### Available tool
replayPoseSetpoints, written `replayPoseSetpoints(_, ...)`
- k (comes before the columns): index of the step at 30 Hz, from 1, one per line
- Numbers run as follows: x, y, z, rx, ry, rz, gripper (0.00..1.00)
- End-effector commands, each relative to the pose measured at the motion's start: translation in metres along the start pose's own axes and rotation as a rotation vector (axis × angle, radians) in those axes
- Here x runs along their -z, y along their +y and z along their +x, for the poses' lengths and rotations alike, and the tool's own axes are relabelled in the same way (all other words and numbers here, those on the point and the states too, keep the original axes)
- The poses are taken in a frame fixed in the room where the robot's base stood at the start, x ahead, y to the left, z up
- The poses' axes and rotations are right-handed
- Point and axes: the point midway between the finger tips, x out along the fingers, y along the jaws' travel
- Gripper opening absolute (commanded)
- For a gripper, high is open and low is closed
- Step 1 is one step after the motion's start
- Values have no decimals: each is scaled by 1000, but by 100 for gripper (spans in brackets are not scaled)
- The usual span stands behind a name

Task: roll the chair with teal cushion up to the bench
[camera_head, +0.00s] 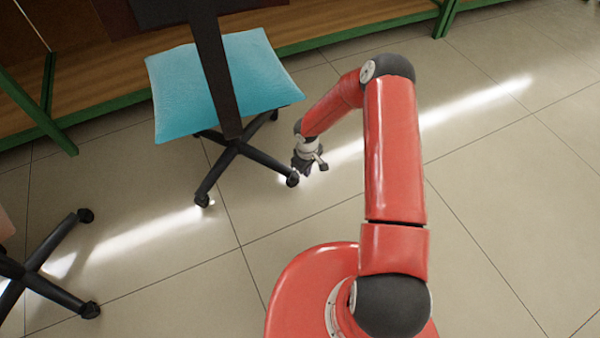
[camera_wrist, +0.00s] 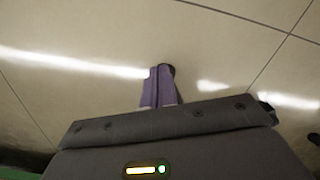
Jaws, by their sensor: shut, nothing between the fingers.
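The chair with the teal cushion (camera_head: 180,95) stands at the upper left in the head view, its dark backrest post (camera_head: 215,75) toward me. The bench (camera_head: 330,22), brown wood with a green frame, runs along the top, just beyond the chair. My gripper (camera_head: 303,172) is low, right of the chair, close to its right front caster (camera_head: 292,181); I cannot tell whether they touch. In the wrist view the purple fingers of my gripper (camera_wrist: 160,75) are together and empty, pointing over bare floor.
Another chair (camera_head: 45,270) with a black base and a bit of pinkish seat is cut off at the lower left. Green bench legs (camera_head: 445,18) stand at the top. The tiled floor (camera_head: 500,190) on the right is clear, with bright light streaks.

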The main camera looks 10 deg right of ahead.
Motion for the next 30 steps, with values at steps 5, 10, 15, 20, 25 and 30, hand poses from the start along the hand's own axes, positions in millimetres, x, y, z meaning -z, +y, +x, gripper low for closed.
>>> replayPoseSetpoints(5, 2, 6, 0, 13, 25, 57, 0)
replayPoseSetpoints(10, 2, 4, 29, 14, 22, 54, 0)
replayPoseSetpoints(15, 2, 4, 66, 13, 21, 52, 0)
replayPoseSetpoints(20, 3, 4, 98, 12, 22, 52, 0)
replayPoseSetpoints(25, 31, 6, 94, 10, 25, 52, 0)
replayPoseSetpoints(30, 42, 7, 93, 9, 23, 50, 0)
